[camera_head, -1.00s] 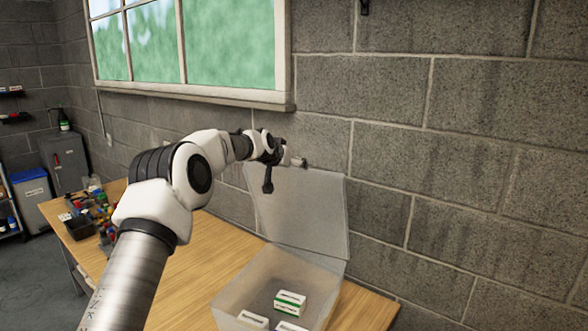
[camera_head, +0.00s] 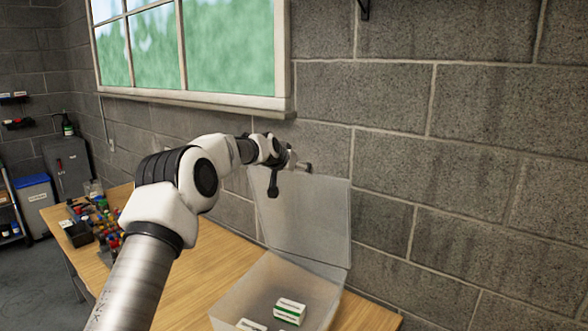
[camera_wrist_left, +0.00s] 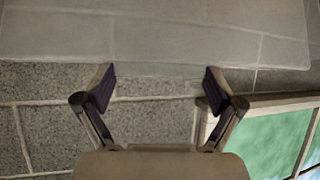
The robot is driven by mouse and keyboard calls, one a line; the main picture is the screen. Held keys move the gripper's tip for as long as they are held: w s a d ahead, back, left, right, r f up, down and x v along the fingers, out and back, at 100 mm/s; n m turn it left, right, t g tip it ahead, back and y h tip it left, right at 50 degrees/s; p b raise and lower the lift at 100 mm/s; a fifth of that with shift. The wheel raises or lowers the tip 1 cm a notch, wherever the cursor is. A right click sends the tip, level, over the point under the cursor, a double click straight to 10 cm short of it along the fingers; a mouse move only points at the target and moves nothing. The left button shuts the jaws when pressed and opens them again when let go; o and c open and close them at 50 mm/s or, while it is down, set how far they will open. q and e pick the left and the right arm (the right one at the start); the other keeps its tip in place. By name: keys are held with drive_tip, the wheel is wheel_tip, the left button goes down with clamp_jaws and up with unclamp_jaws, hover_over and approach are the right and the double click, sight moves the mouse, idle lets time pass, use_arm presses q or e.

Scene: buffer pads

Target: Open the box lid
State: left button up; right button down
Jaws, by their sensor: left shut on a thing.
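The translucent box (camera_head: 238,290) stands on the wooden table in the head view, cut off by the bottom edge. Its lid (camera_head: 310,222) stands raised at the back, near upright by the wall. My left gripper (camera_head: 300,166) is at the lid's upper left edge, shut on the lid. In the left wrist view the gripper's fingers (camera_wrist_left: 158,82) stand well apart, with the lid (camera_wrist_left: 160,35) across the top and its edge near the fingertips. The exact contact is hard to see. My right gripper is not in view.
Small white and green cartons (camera_head: 289,311) lie in the box. A dark tray (camera_head: 79,233) and several coloured items sit at the table's far left. The wooden table (camera_head: 205,272) is clear between. A block wall (camera_head: 460,150) and window (camera_head: 235,50) stand close behind.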

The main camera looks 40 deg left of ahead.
use_arm(q)
drive_tip(key=shift+s+r, duration=0.1)
drive_tip(key=shift+r, duration=0.15)
idle(0.3)
drive_tip(key=o, duration=1.3)
drive_tip(key=shift+s+d, duration=0.1)
drive_tip(key=v, duration=1.2)
drive_tip(key=shift+s+f, duration=0.1)
drive_tip(key=shift+f, duration=0.05)
